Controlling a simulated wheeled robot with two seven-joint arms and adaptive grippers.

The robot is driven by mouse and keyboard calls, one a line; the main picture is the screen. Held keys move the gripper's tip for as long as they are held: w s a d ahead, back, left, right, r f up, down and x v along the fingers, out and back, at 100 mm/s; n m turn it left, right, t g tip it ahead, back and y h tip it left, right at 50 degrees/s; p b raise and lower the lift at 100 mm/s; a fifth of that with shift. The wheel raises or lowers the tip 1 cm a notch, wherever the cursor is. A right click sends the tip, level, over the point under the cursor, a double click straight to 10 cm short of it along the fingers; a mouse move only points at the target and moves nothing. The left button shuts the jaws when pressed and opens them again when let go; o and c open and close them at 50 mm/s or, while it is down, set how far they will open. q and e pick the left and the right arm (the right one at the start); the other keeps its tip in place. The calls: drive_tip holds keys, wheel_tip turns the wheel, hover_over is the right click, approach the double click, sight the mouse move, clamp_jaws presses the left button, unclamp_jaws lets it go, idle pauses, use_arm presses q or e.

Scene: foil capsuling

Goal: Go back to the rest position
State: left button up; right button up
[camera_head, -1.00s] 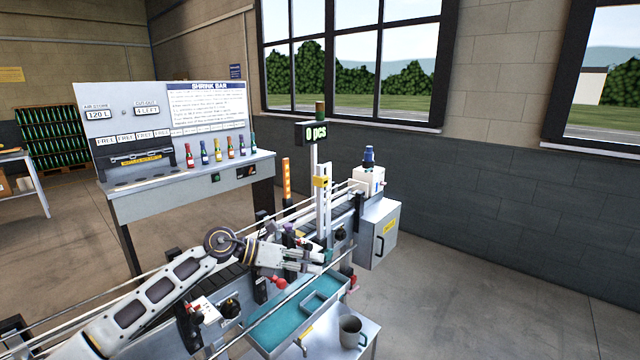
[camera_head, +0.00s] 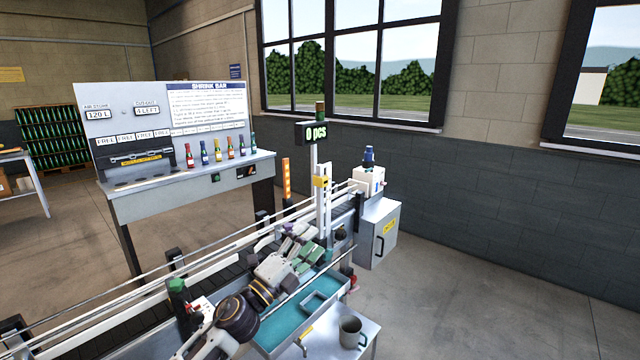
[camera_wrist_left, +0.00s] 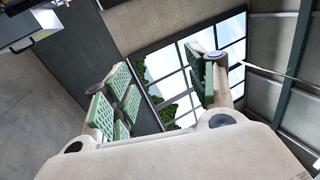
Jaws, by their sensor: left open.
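My left gripper (camera_head: 306,246) is over the conveyor's near side, beside the teal-lined tray (camera_head: 272,336). Its arm comes up from the bottom of the head view. In the left wrist view its green-padded fingers (camera_wrist_left: 165,95) are wide apart with nothing between them. That view looks up past the fingers at the windows and roof. My right gripper is in neither view.
The conveyor (camera_head: 130,318) with its rails runs diagonally across the front. A grey mug (camera_head: 350,331) stands on the side table right of the tray. The shrink bar bench (camera_head: 190,195) with several small bottles is behind. Open floor lies at right.

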use_arm(q)
drive_tip(key=s+a+f+n+g+y, duration=0.1)
drive_tip(key=s+a+f+n+y, duration=0.3)
drive_tip(key=a+f+n+y, duration=0.5)
drive_tip(key=s+a+f+n+g+y, duration=0.1)
drive_tip(key=s+a+f+n+y, duration=0.3)
drive_tip(key=a+f+n+y, duration=0.45)
drive_tip(key=s+a+f+n+g+h, duration=0.1)
drive_tip(key=s+f+n+g, duration=0.3)
drive_tip(key=s+f+g, duration=0.55)
drive_tip(key=s+a+f+n+g+h, duration=0.15)
drive_tip(key=s+f+n, duration=0.35)
drive_tip(key=s, duration=0.9)
wheel_tip(320, 180, down, 34)
drive_tip(key=s+m+g, duration=0.1)
drive_tip(key=s+m, duration=0.1)
drive_tip(key=s, duration=0.1)
drive_tip(key=s+a+f, duration=0.1)
drive_tip(key=s+f, duration=0.8)
drive_tip(key=s, duration=0.1)
drive_tip(key=s+a+f+g, duration=0.1)
drive_tip(key=s+a+f, duration=0.1)
drive_tip(key=s+f, duration=0.8)
drive_tip(key=shift+s+a+f, duration=0.2)
drive_tip(key=shift+s+a, duration=0.05)
drive_tip(key=shift+s, duration=0.55)
